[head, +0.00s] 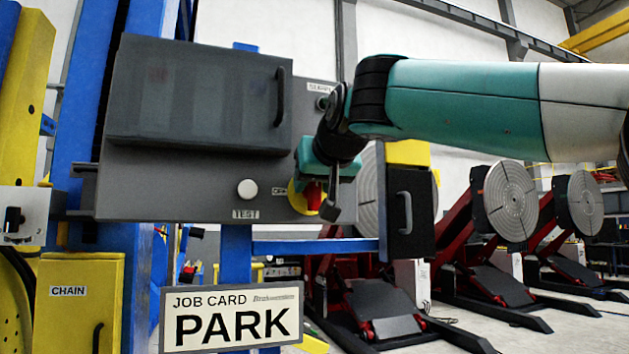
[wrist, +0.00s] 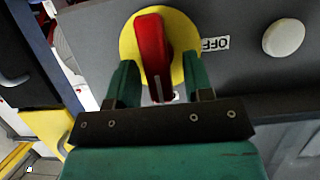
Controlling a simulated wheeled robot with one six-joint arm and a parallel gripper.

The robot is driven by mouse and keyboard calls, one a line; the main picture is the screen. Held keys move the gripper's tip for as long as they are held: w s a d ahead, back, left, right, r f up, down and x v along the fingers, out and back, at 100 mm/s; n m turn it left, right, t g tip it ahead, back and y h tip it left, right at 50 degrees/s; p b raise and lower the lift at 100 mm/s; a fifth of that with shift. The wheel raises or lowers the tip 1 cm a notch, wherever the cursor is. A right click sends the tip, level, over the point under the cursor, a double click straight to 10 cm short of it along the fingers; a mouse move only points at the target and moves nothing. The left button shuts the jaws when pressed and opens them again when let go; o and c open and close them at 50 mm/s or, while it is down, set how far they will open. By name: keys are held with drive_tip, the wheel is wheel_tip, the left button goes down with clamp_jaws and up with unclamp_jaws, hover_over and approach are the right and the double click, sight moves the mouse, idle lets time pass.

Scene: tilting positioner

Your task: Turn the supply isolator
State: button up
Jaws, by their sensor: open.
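The supply isolator is a red rotary handle (wrist: 152,48) on a yellow round plate (wrist: 185,33), fixed to a grey panel. In the wrist view an OFF label (wrist: 215,44) sits beside the plate. In the head view the red handle (head: 313,194) is partly hidden by my arm. My gripper (wrist: 163,84) is open. Its two green fingers stand on either side of the handle's lower end, with visible gaps, so the handle appears between them and not gripped. In the head view my gripper (head: 322,188) is in front of the isolator, its fingers partly hidden.
A white TEST button (head: 247,189) is on the panel left of the isolator. A dark box with a handle (head: 200,95) juts out above. A black-handled door (head: 409,213) stands right. A PARK job card (head: 232,317) is below. Red positioners (head: 490,240) stand behind.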

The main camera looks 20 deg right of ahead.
drive_tip(key=c, duration=0.8)
drive_tip(key=shift+a+r+p, duration=0.1)
drive_tip(key=shift+r+p, duration=0.05)
drive_tip(key=shift+p, duration=0.2)
drive_tip(key=shift+a+n+h+p, duration=0.25)
drive_tip(key=shift+n+h+p, duration=0.55)
drive_tip(key=shift+n+p, duration=0.4)
drive_tip(key=n+h+p, duration=0.1)
drive_tip(key=n, duration=0.1)
drive_tip(key=f+n+t+h+p, duration=0.1)
drive_tip(key=n+h, duration=0.1)
drive_tip(key=n, duration=0.1)
drive_tip(key=a+n+h+p, duration=0.1)
drive_tip(key=n+p, duration=0.1)
drive_tip(key=shift+f+n+t, duration=0.15)
drive_tip(key=shift+n+t, duration=0.25)
drive_tip(key=shift+a+f+n+t+h+p, duration=0.15)
drive_tip(key=shift+n+t+h, duration=0.15)
drive_tip(key=shift+n, duration=0.5)
drive_tip(key=shift+d+f+n+t+h+p, duration=0.15)
drive_tip(key=shift+n+t+h, duration=0.15)
drive_tip(key=shift+n, duration=0.5)
